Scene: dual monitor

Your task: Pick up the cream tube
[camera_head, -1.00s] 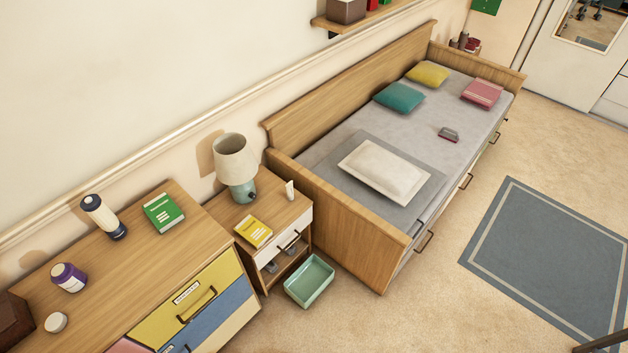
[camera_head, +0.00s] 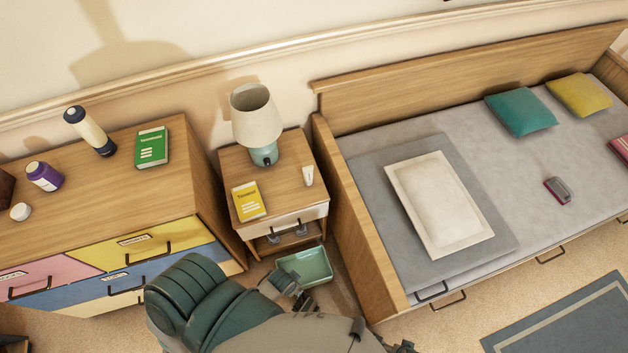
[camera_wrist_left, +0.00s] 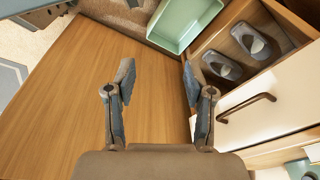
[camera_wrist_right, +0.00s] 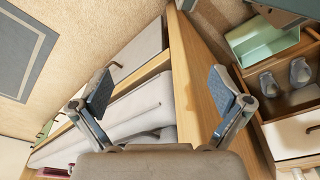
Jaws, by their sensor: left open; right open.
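A small upright white tube (camera_head: 308,175), which looks like the cream tube, stands near the right edge of the nightstand top (camera_head: 285,200) in the head view. Neither wrist view clearly shows it. My left gripper (camera_wrist_left: 158,80) is open and empty, facing the wooden side of a piece of furniture, with the nightstand front at right. In the head view my arm covers part of the floor before the nightstand. My right gripper (camera_wrist_right: 160,88) is open and empty, with the bed's wooden end panel between and beyond its fingers.
A lamp (camera_head: 257,120) and a yellow book (camera_head: 248,201) share the nightstand top. A green bin (camera_head: 307,267) sits on the floor in front. The bed (camera_head: 360,215) stands close on the right, the dresser (camera_head: 120,190) on the left. Grey slippers (camera_wrist_left: 250,40) lie on the lower shelf.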

